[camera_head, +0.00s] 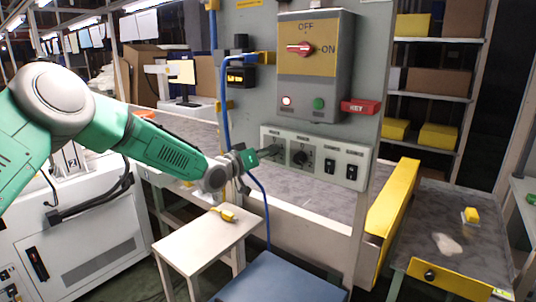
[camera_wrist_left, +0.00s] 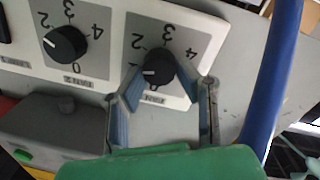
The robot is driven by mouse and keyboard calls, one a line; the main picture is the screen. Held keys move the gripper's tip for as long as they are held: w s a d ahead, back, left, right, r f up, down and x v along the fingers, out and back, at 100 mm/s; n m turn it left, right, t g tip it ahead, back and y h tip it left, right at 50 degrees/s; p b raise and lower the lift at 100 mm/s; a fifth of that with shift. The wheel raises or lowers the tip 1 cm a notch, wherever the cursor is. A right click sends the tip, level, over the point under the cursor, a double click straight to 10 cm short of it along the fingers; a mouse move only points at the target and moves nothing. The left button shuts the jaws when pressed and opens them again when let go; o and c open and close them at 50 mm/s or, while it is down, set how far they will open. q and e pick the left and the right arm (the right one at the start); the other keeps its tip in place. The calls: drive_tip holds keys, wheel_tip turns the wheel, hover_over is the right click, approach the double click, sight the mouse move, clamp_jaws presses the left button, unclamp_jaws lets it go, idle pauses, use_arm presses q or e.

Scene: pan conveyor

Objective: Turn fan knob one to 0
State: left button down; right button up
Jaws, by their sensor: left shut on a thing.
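Fan knob one (camera_wrist_left: 157,70) is a round black dial on a grey plate with a number scale. In the left wrist view its white mark points left, toward the low-number side; the exact number is hard to read. My left gripper (camera_wrist_left: 163,80) is shut on this knob, with its blue-padded fingers on either side. In the head view my left gripper (camera_head: 262,154) reaches the left end of the white switch panel (camera_head: 315,142) and hides most of the knob. Fan knob two (camera_wrist_left: 66,44) sits beside it, untouched. My right gripper is not in view.
Above the panel is a grey control box (camera_head: 317,90) with a red OFF/ON switch. Two black rocker switches (camera_head: 330,167) lie to the right. A blue cable (camera_head: 224,110) hangs close to my gripper. A small white table (camera_head: 190,245) and a yellow guard (camera_head: 392,212) stand below.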

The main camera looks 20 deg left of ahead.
use_arm(q)
drive_tip(key=shift+s+f+n+t+b, duration=0.15)
drive_tip(key=shift+f+n+b, duration=0.15)
drive_tip(key=shift+n+b, duration=1.75)
drive_tip(key=shift+w+f+n+t+b, duration=0.2)
drive_tip(key=shift+n+b, duration=0.9)
drive_tip(key=shift+n, duration=2)
drive_tip(key=shift+s+f+n+t+b, duration=0.15)
drive_tip(key=shift+f+n+b, duration=0.25)
drive_tip(key=shift+n+b, duration=1.65)
drive_tip(key=shift+n+p, duration=0.45)
drive_tip(key=shift+n, duration=0.15)
drive_tip(key=c, duration=1.2)
unclamp_jaws()
drive_tip(key=shift+r, duration=0.2)
drive_tip(key=shift+a+r, duration=0.1)
drive_tip(key=shift+r, duration=0.05)
